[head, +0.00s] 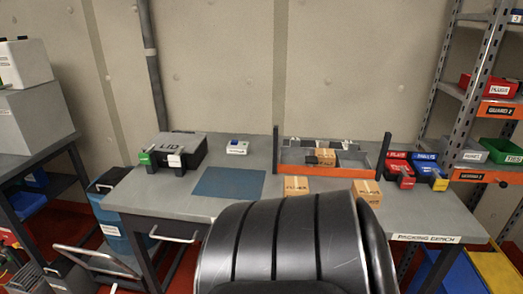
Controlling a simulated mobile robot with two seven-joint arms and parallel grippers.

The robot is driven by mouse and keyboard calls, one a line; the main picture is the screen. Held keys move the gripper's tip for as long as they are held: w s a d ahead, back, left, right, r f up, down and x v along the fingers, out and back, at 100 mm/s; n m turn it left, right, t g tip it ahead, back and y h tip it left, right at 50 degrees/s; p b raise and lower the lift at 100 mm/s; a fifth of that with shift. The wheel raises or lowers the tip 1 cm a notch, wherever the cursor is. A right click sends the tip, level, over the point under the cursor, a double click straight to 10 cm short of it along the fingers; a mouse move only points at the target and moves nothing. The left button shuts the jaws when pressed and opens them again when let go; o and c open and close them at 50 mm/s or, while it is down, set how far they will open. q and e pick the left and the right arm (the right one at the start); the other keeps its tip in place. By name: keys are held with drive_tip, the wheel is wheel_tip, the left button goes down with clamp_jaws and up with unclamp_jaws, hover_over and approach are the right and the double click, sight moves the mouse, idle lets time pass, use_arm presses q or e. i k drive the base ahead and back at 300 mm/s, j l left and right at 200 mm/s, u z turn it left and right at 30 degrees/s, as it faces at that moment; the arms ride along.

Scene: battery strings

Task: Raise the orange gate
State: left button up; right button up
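The orange gate (337,172) is a low orange bar across the front of a grey tray (345,146) on the bench. It spans between two dark upright posts, the left post (275,150) and the right post (384,154). The bar sits low, near the bench top. A brown box (325,157) stands behind it in the tray. Neither gripper can be made out. A large black ribbed part of my own arm fills the bottom middle and hides the bench front there.
On the bench (150,191) are a black case marked LID (180,150), a blue mat (229,183), a white box (237,147), and two brown boxes (297,185) (367,191) in front of the gate. Red (398,168) and blue-yellow bins (430,172) stand right of it.

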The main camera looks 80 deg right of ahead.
sight(309, 170)
drive_tip(key=k+j+z, duration=0.1)
drive_tip(key=z, duration=1.4)
drive_tip(key=k+l, duration=0.05)
drive_tip(key=l, duration=0.05)
